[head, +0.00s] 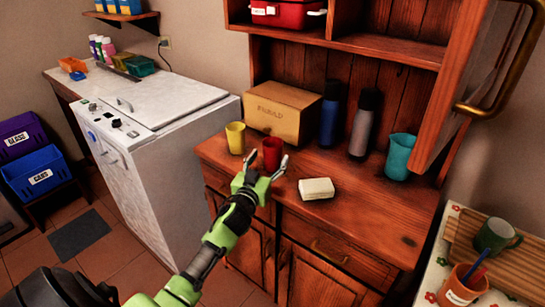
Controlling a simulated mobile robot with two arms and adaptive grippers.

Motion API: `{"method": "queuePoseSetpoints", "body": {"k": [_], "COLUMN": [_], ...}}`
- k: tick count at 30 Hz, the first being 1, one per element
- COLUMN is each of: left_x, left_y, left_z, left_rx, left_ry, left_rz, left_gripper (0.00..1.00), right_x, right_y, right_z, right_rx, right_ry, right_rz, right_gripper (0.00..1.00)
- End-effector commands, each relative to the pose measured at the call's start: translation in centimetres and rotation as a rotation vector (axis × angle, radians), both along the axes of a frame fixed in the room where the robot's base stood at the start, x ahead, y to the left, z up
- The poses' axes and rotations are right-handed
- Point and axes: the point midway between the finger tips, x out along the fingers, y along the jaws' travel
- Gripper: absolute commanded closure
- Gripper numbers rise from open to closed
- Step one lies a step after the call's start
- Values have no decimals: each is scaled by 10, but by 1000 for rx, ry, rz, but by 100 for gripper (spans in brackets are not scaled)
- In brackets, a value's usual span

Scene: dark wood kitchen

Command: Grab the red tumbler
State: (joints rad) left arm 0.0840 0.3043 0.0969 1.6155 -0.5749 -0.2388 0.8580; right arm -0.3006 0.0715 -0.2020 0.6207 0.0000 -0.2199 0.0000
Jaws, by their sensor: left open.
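The red tumbler (272,149) stands upright near the left front of the dark wood cabinet's counter (360,226). My left gripper (266,164) is open, just in front of the tumbler in the picture. One finger shows at the tumbler's left and the other at its lower right. I cannot tell whether the fingers touch it. The tumbler's lower part is close behind the gripper. My right gripper is not in view.
A yellow tumbler (235,138) stands close left of the red one. A wooden box (280,112), blue bottle (330,117), grey bottle (362,130) and teal pitcher (399,157) stand behind and right. A white block (316,188) lies right of the gripper. An open cabinet door (462,85) hangs at right.

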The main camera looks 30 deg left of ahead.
Motion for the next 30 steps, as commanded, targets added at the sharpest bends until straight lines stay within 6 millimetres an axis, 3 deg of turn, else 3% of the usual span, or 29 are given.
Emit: {"method": "queuePoseSetpoints", "body": {"k": [6,16,17,21,30], "left_x": [30,36,36,35,35], "left_y": [7,8,8,8,8], "left_z": [2,2,2,1,1], "left_rx": [2,0,0,0,0], "left_ry": [0,-1,0,0,0], "left_rz": [1,0,0,0,0], "left_gripper": [38,38,43,80,80], "right_x": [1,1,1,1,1], "right_y": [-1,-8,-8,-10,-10], "right_z": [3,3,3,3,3], "right_rx": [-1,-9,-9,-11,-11], "right_ry": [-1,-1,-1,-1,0], "right_rz": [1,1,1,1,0], "right_gripper": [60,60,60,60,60]}}
